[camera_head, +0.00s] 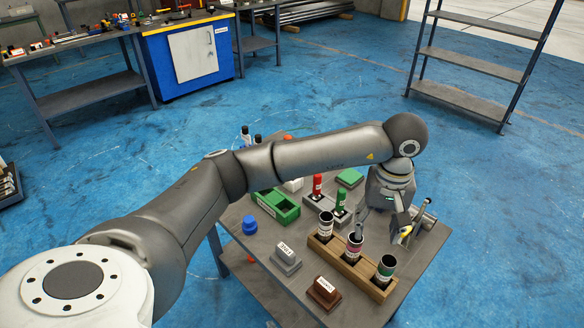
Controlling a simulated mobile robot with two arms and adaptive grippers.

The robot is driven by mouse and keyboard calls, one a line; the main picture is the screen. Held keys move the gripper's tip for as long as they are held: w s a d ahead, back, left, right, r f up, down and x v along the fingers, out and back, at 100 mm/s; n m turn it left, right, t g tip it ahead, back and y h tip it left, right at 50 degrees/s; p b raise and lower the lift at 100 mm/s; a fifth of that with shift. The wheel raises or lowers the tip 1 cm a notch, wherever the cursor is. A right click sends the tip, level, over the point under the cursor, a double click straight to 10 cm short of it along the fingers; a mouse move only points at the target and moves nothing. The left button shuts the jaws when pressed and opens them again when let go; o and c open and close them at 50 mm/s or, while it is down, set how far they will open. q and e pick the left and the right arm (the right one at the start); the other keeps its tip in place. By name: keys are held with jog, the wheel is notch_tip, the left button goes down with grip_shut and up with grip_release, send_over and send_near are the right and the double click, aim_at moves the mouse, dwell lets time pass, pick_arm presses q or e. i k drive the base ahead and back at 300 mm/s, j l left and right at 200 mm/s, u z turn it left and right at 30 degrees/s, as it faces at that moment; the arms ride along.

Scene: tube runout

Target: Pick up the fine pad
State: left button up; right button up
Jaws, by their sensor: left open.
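Two handled blocks with white labels stand at the near left of the table: a grey one (284,262) and a dark brown one (322,295). The labels are too small to read surely, so I cannot tell which is the fine pad. My left gripper (402,236) is open at the right side of the table, beyond the wooden rack and pointing down. It is apart from both blocks. Its fingers are partly hidden by its own body. My right gripper is not in view.
A wooden rack (343,266) holds several dark tubes with coloured bands beside the blocks. A blue knob-shaped object (249,225), a green tray (279,207) and red and green cylinders stand further back. A metal fixture (424,215) is close to my left gripper.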

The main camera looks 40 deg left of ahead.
aim_at(283, 258)
jog(key=u, duration=1.25)
